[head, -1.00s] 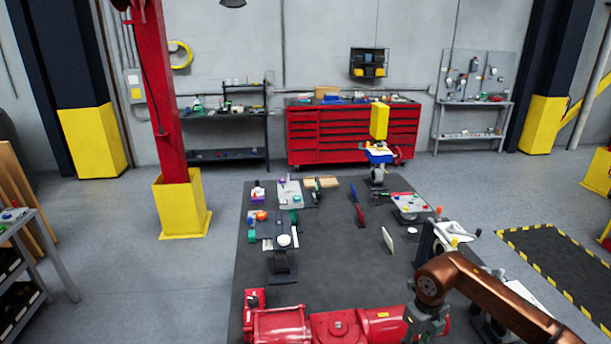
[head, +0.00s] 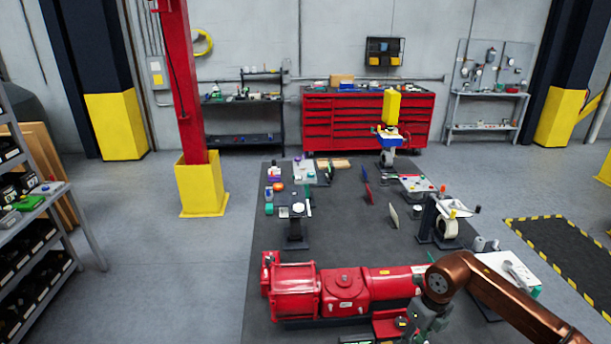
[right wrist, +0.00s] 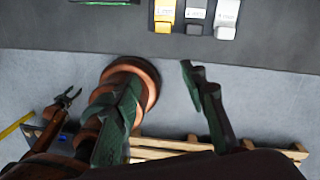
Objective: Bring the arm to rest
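My right arm enters the head view from the lower right, with its gripper (head: 425,318) low in front of the red valve actuator (head: 340,292) on the dark table. In the right wrist view my right gripper (right wrist: 160,112) has its two green-grey fingers spread wide. Nothing is between them, only floor and a copper part of my body behind. A small gripper on a copper arm, which looks like my left gripper (right wrist: 68,98), shows at the left of the right wrist view with its claws apart and empty. My left arm is not in the head view.
The table (head: 350,235) carries a white-topped stand (head: 297,210), a vise-like fixture (head: 445,225) and a white board (head: 510,266). A shelf rack (head: 35,215) stands at left. A wooden pallet (right wrist: 170,148) lies on the floor in the right wrist view.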

